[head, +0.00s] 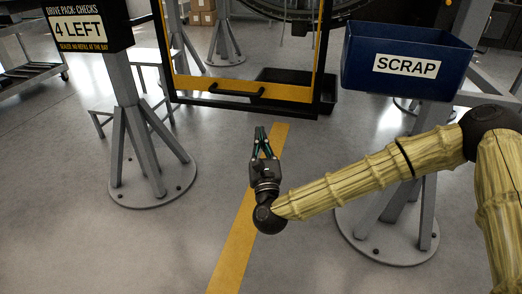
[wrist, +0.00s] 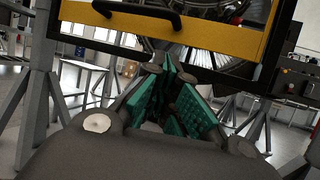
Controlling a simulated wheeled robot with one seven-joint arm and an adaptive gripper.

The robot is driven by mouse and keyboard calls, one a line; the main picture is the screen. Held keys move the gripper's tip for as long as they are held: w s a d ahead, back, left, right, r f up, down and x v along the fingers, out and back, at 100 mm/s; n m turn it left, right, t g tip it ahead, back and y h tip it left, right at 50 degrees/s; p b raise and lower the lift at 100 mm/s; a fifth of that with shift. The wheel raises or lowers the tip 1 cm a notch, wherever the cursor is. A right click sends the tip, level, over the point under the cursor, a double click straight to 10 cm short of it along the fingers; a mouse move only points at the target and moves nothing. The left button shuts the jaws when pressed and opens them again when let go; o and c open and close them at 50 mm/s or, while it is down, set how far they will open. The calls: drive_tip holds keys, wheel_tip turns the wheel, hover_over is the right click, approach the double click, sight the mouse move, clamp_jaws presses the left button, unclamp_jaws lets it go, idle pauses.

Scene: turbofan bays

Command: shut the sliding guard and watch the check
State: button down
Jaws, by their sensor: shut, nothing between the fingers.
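The sliding guard (head: 190,82) is a black and yellow frame with a clear middle, at the top centre of the head view. A black bar handle (head: 236,92) is fixed on its yellow lower rail. In the wrist view the handle (wrist: 138,14) and yellow rail (wrist: 215,38) lie above my fingers. My gripper (head: 260,128) is shut and empty, its teal-padded fingers pointing at the guard. It appears below the handle and a little to the right, apart from it. The guard's top is cut off, so I cannot tell how far it stands open.
A black sign (head: 88,28) on a grey post reads "4 LEFT" under drive pack checks. A blue SCRAP bin (head: 450,70) stands on a post at the right. A black tray (head: 290,80) shows behind the guard. Bare floor with a yellow line (head: 235,245) lies under my arm.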

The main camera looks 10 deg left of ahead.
drive_tip(key=shift+w+a+r+b, duration=0.35)
drive_tip(key=shift+w+r, duration=0.5)
drive_tip(key=shift+r, duration=0.05)
drive_tip(key=shift+w+a+r+b, duration=0.3)
drive_tip(key=shift+w+r+b, duration=0.1)
drive_tip(key=shift+w+r, duration=0.55)
drive_tip(key=shift+w+a+r+b, duration=0.35)
drive_tip(key=shift+w+r, duration=0.45)
drive_tip(key=shift+r, duration=0.1)
